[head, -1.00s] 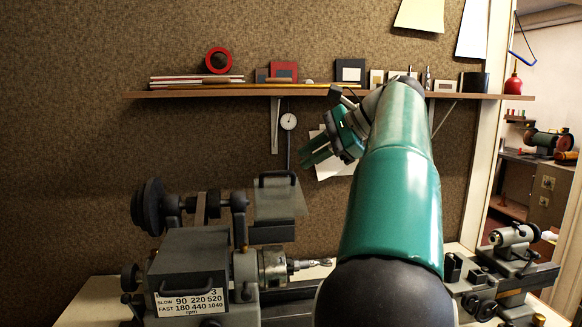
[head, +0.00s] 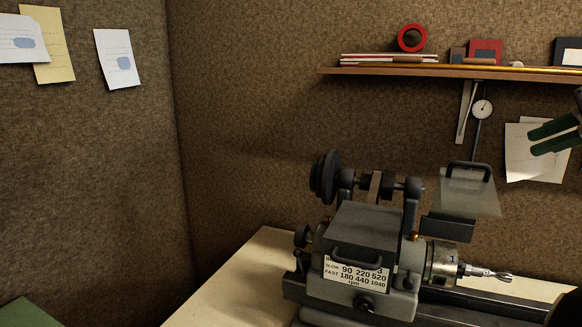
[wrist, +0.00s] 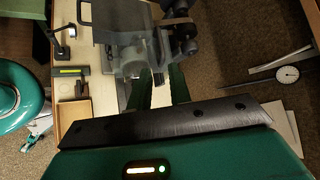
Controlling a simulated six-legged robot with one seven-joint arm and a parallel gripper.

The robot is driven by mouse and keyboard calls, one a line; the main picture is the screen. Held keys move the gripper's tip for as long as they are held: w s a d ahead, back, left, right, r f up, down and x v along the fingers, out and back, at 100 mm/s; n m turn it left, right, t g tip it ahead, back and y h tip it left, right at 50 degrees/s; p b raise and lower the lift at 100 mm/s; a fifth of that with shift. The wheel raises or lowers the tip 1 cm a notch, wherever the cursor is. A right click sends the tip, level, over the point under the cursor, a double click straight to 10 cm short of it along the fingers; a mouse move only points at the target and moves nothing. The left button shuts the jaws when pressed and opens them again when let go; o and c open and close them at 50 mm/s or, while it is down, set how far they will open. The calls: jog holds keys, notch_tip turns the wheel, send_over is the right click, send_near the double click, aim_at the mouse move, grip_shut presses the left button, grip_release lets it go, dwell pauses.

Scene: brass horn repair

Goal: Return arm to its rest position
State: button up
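My gripper (head: 532,142) shows at the right edge of the head view, with its two green fingers apart, pointing left in front of papers on the wall. The rest of my arm is out of that view. In the wrist view my gripper (wrist: 161,82) also has its fingers apart, with nothing between them. The lathe (head: 365,235) stands on the bench below and left of my gripper in the head view. It also shows beyond the fingertips in the wrist view (wrist: 130,55).
A wall shelf (head: 400,72) holds a red ring (head: 412,38) and books. The bench top (head: 250,265) is bare left of the lathe. A wooden tray (wrist: 75,112) lies on the bench.

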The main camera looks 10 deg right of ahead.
jog(key=w+a+f+n+g+h, duration=0.1)
jog(key=a+f+n+g, duration=0.1)
jog(key=a+f+n, duration=0.55)
jog(key=w+a+f+n+g, duration=0.1)
jog(key=a+f+n, duration=0.1)
jog(key=a+f, duration=0.95)
jog(key=s+a+f+n+h, duration=0.1)
jog(key=s+a+f+n, duration=0.3)
jog(key=a+f+n, duration=0.2)
jog(key=s+a+f+n+g+h, duration=0.1)
jog(key=s+a+f+n+h, duration=0.1)
jog(key=s+a+f+n, duration=0.3)
jog(key=a+f+n, duration=0.1)
jog(key=a+f, duration=0.3)
jog(key=a, duration=0.2)
jog(key=shift+f+h, duration=0.3)
jog(key=shift+d, duration=0.15)
